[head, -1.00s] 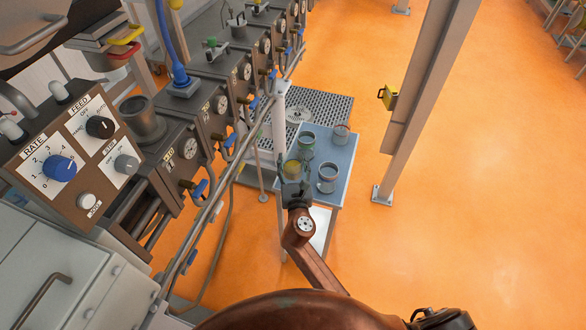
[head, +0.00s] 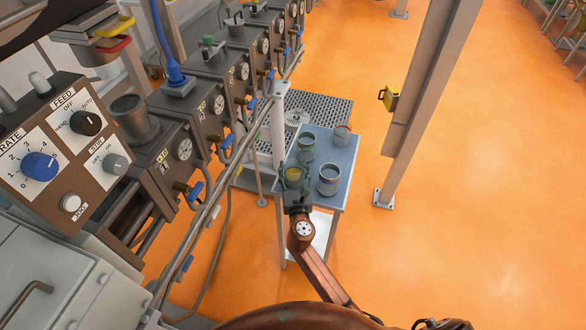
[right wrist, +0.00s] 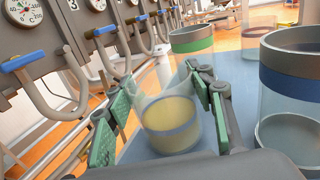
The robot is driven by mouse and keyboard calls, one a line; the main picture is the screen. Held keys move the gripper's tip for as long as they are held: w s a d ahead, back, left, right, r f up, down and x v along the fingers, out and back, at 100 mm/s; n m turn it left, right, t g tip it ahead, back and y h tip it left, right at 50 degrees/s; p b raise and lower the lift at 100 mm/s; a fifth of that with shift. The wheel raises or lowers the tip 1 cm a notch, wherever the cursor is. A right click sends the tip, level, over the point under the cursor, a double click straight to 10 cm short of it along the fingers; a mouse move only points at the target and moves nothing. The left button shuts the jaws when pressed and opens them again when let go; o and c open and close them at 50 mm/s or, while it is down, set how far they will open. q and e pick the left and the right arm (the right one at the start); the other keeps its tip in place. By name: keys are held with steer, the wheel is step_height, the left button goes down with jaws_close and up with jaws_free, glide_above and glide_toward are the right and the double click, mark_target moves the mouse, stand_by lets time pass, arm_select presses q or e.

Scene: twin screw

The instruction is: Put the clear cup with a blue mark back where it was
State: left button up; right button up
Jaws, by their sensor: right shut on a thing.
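A clear cup with a blue band and grey rim (right wrist: 285,82) stands at the right of the right wrist view; in the head view it is the front right cup (head: 328,180) on the small table (head: 344,158). My right gripper (head: 295,190) is shut on another clear cup (head: 292,176) with yellow at its bottom. In the right wrist view the green finger pads (right wrist: 165,105) are either side of this yellow-bottomed cup (right wrist: 168,125). It looks about upright; whether it touches the tabletop I cannot tell. No blue band shows near its top. My left gripper is not in view.
A green-banded cup (head: 306,143) and a red-banded cup (head: 342,135) stand behind on the small table. A machine row with gauges and blue-handled valves (head: 196,190) lies close at the left.

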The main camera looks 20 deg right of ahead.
steer(key=o, duration=1.4)
steer(key=shift+f, duration=0.15)
steer(key=shift+r, duration=0.25)
steer(key=s, duration=0.4)
steer(key=s+a, duration=0.1)
steer(key=s, duration=0.2)
steer(key=s+a+p, duration=0.1)
steer(key=s, duration=0.3)
steer(key=shift+s+a+f, duration=0.1)
steer(key=shift+s+a, duration=0.05)
steer(key=shift+s, duration=0.2)
